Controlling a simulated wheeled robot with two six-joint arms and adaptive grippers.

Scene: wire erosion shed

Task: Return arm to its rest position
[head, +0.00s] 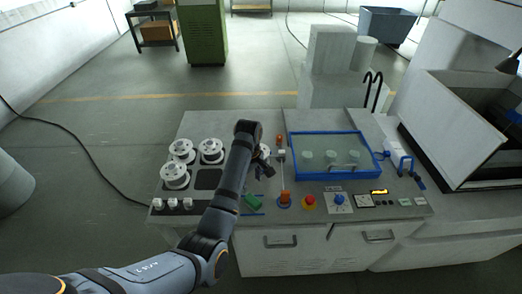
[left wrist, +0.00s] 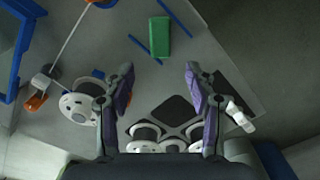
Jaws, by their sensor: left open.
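My left arm reaches from the lower left over the grey workbench (head: 340,232) in the head view. My left gripper (left wrist: 160,70) is open in the left wrist view, with its two purple-sided fingers well apart and nothing between them. It hangs above the bench top; the arm mostly hides it in the head view. A green block (head: 251,201) lies on the bench near it, and it also shows beyond the fingertips in the left wrist view (left wrist: 159,36). My right gripper is in neither view.
White spools (head: 174,176) stand at the bench's left, and another (left wrist: 78,106) is left of the fingers. A blue-framed clear cover (head: 335,156) lies to the right.

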